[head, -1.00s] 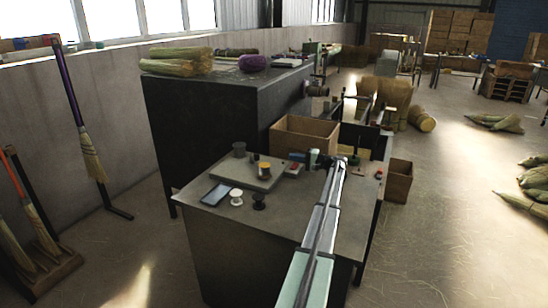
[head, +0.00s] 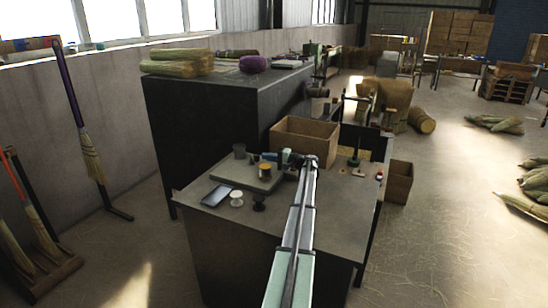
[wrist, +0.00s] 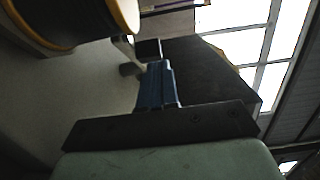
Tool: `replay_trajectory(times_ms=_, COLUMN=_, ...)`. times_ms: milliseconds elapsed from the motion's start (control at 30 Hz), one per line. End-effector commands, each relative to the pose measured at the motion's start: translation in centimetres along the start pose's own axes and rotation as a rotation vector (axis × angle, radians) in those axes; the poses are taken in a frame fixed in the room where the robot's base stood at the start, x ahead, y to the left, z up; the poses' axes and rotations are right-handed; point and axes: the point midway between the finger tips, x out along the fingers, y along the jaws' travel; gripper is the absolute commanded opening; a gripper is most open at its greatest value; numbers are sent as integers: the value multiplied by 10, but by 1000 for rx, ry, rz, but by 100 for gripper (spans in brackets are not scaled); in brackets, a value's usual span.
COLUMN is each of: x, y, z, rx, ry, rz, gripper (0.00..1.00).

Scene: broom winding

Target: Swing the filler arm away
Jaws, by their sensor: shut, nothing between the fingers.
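The filler arm cannot be picked out with certainty in either view. A grey base plate (head: 233,172) lies on the near workbench (head: 335,215). A spool with a yellow-orange body (head: 265,171) stands on the plate, and its dark side and orange rim fill the upper left of the wrist view (wrist: 75,25). My gripper (head: 268,157) is at the plate's far right side, pointing left, just behind the spool. Its blue fingers are shut with nothing between them in the wrist view (wrist: 150,68). Whether it touches anything is unclear.
A dark cup (head: 239,151), a flat tablet-like device (head: 217,195), a white spool (head: 237,198) and a black spool (head: 259,202) sit around the plate. The bench's right front is clear.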

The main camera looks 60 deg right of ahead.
Motion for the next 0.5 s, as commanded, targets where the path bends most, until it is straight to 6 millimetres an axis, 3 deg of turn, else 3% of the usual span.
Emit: replay_trajectory(times_ms=500, x=4, y=0, z=6, rx=0, ry=10, rz=0, gripper=0)
